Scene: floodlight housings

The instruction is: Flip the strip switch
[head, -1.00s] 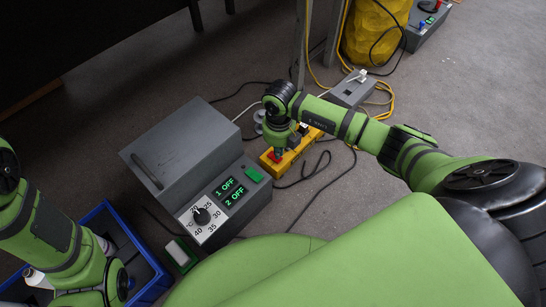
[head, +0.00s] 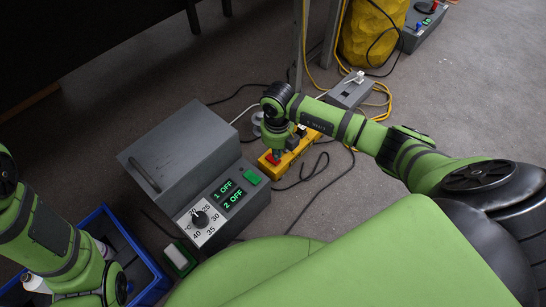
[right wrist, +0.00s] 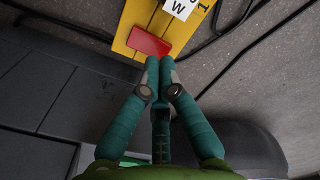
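The yellow power strip (head: 307,140) lies on the floor beside the grey control box. Its red rocker switch (head: 273,158) is at the near end and also shows in the right wrist view (right wrist: 149,41). My right gripper (right wrist: 160,62) has its fingertips pressed together with nothing between them. The tips are right at the red switch's near edge in that view; I cannot tell whether they touch it. In the head view the right wrist is above the strip's near end. My left arm is at the lower left, and its fingers are not visible.
The grey control box (head: 178,152) reads "1 OFF" and "2 OFF" and stands left of the strip. A blue crate (head: 150,290) is at the lower left. Dark cables and a yellow cord run around the strip. A yellow sack (head: 372,35) stands behind.

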